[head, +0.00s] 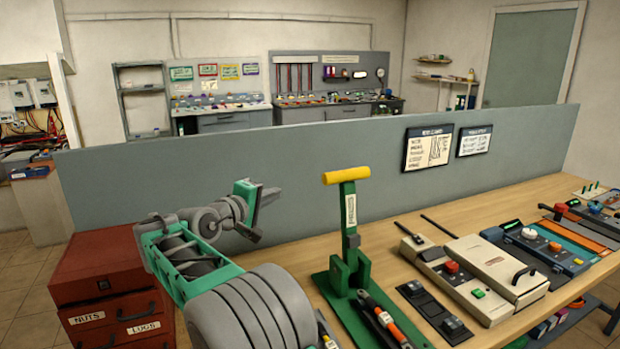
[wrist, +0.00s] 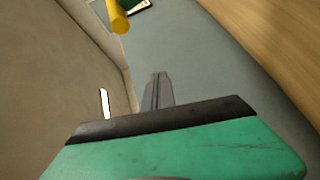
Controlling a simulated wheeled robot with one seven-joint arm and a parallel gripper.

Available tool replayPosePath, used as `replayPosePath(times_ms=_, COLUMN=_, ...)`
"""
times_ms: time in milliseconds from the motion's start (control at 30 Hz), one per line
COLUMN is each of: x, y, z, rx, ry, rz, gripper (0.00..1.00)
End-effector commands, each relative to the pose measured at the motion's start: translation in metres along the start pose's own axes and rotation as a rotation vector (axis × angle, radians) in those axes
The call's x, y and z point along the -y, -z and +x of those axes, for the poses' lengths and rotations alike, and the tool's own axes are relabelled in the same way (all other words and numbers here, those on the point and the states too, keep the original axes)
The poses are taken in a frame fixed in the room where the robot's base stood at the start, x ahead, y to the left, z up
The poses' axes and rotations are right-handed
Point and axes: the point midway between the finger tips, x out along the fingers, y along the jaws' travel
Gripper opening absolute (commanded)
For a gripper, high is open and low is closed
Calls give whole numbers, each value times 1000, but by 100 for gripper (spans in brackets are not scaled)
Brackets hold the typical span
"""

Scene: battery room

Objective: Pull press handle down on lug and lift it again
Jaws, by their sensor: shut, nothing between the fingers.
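The press (head: 351,268) is green and stands on a green base plate on the bench. Its lever (head: 349,212) is upright, with a yellow crossbar handle (head: 346,175) on top. The yellow handle also shows at the top edge of the wrist view (wrist: 117,15). My gripper (head: 270,194) is to the left of the handle, apart from it, at about the lever's height. Its fingers are together and empty in the wrist view (wrist: 158,92). I cannot make out a lug in the press; the jaw area is small and partly covered.
A grey partition (head: 300,150) runs behind the bench. A red drawer cabinet (head: 105,270) marked nuts and lugs stands at left. Tools with orange and black handles (head: 382,318) lie before the press. A cream device (head: 495,275) and control boxes fill the bench to the right.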

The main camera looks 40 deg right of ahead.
Motion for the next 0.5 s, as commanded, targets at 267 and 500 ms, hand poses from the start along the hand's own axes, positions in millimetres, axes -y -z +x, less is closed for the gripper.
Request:
replayPosePath(times_ms=267, x=-32, y=-10, z=16, rx=112, ry=-170, rz=-139, gripper=0)
replayPosePath(times_ms=500, x=-42, y=-15, z=63, rx=112, ry=-168, rz=-134, gripper=0)
